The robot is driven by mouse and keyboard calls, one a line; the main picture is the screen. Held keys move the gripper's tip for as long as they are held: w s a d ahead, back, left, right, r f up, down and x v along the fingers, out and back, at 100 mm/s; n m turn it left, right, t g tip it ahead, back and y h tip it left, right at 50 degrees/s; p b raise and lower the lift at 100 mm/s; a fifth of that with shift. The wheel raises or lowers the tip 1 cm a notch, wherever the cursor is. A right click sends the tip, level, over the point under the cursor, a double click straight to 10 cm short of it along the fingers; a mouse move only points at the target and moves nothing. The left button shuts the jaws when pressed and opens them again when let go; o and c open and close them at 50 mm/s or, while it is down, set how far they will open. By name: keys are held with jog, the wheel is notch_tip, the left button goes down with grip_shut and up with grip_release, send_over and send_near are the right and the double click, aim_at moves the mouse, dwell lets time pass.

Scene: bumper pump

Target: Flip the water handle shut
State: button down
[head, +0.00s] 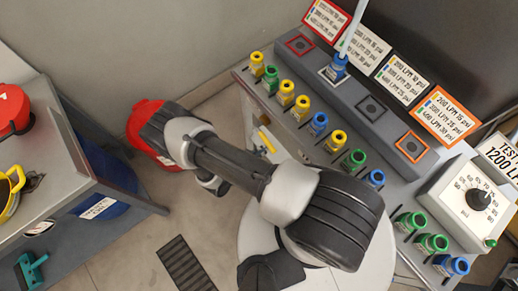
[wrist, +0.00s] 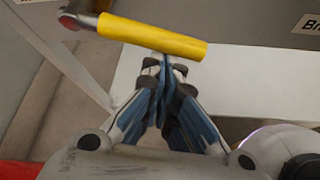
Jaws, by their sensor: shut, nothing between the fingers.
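The water handle (wrist: 150,37) is a yellow grip on a grey metal lever, with a dark red end at upper left in the wrist view. It lies across the view, tilting slightly down to the right. In the head view, a yellow handle (head: 267,141) shows on the console's front side, slanted. My gripper (wrist: 165,64) is shut and empty. Its fingertips are close below the yellow grip in the wrist view; I cannot tell whether they touch it. In the head view my arm hides most of the gripper.
The grey console (head: 380,110) carries several yellow, green and blue caps and pressure cards. A dial box (head: 470,195) stands at right. A bench (head: 75,190) with red and yellow objects is at left. A red object (head: 150,130) sits behind my arm. A floor grate (head: 187,265) lies below.

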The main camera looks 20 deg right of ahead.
jog(key=shift+s+d+r+g+p, duration=0.15)
jog(key=shift+s+r+p, duration=0.15)
jog(key=shift+r, duration=0.4)
jog(key=shift+s+r+g+p, duration=0.2)
jog(key=shift+r+p, duration=0.1)
jog(key=shift+r, duration=0.45)
notch_tip(320, 180, down, 4)
jog(key=b, duration=0.4)
jog(key=w+p+v, duration=0.1)
jog(key=p+v, duration=0.1)
jog(key=v, duration=0.8)
jog(key=shift+s+a, duration=0.15)
jog(key=shift+a, duration=0.45)
